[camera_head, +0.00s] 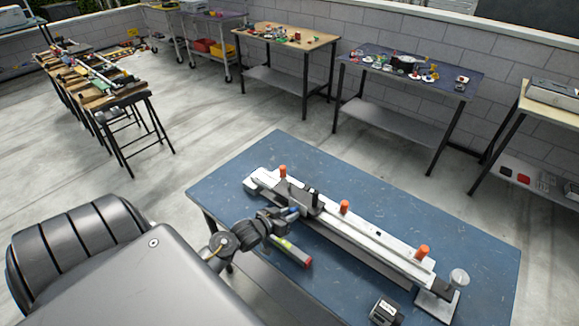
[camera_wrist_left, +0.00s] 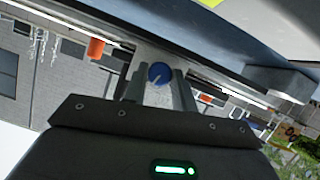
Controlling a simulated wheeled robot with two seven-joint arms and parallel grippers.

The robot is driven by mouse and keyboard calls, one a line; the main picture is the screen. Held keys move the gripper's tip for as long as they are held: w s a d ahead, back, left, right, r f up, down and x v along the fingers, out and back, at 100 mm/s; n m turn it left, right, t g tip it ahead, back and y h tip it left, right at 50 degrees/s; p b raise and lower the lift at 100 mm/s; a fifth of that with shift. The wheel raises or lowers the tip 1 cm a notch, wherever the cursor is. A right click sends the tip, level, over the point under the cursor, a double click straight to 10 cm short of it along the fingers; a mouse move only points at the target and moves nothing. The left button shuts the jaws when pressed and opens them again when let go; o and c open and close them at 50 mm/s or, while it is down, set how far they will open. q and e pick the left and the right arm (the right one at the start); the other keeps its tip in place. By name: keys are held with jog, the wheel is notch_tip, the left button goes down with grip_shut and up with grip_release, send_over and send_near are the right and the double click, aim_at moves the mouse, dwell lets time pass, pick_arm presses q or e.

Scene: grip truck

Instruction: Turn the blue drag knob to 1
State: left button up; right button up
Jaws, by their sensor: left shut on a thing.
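The blue drag knob (camera_wrist_left: 160,73) is a round blue dial with a pale pointer line, seen face-on in the left wrist view. It sits between the two fingers of my left gripper (camera_wrist_left: 158,88), which is shut on it. In the head view a bit of blue (camera_head: 293,211) shows at the tip of my left gripper (camera_head: 284,214), against the side of the long white grip truck (camera_head: 340,233). The truck lies on the blue table and carries several orange knobs (camera_head: 344,207). No scale number by the knob is readable. My right gripper is not in view.
A small black box (camera_head: 385,311) stands near the front edge. Other benches (camera_head: 415,75) stand along the wall.

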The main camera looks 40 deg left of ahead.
pick_arm(q)
jog(key=n+h+p, duration=0.1)
jog(key=n, duration=0.1)
jog(key=shift+a+n+h, duration=0.15)
jog(key=shift+n+h, duration=0.15)
jog(key=shift+a+f+n+t+h+p, duration=0.1)
jog(key=shift+n+t+h+p, duration=0.25)
jog(key=shift+n+h, duration=0.75)
jog(key=shift+n, duration=0.4)
jog(key=o, duration=1)
